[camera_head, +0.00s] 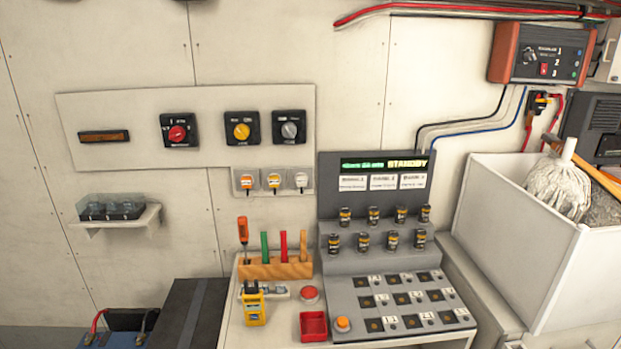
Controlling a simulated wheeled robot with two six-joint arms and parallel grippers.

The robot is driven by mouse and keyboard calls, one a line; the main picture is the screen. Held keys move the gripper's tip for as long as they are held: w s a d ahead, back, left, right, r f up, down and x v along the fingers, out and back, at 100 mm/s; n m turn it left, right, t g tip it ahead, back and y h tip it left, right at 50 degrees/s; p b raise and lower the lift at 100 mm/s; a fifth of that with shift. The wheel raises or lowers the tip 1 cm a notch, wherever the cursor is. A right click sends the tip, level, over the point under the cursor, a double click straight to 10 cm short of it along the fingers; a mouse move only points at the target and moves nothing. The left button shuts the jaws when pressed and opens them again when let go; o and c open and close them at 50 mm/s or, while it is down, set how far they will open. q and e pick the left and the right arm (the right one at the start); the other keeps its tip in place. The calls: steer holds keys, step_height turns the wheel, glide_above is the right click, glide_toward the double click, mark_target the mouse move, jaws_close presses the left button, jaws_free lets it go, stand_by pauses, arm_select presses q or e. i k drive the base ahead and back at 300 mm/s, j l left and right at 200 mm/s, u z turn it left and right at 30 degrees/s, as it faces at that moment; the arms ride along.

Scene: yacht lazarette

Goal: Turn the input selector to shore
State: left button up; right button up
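Three rotary selectors on square black plates sit in a row on a pale wall panel (205,155). The left one has a red knob (177,133), the middle one a yellow knob (241,131), and the right one a grey knob (289,130). Their labels are too small to read, so I cannot tell which is the input selector or where each points. A display (384,164) on the dark console reads STANDBY in yellow, beside small green text. Neither of my grippers is in view.
Below the panel are three small labelled fittings (273,181) and a wall shelf (118,219). A wooden rack (275,268) of upright tools, a yellow meter (253,307) and a red tray (313,325) stand on the bench. A white bin (512,235) is at right.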

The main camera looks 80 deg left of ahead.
mark_target(289, 130)
steer(key=k+j+u, duration=0.2)
steer(key=u, duration=2.8)
steer(key=j, duration=0.1)
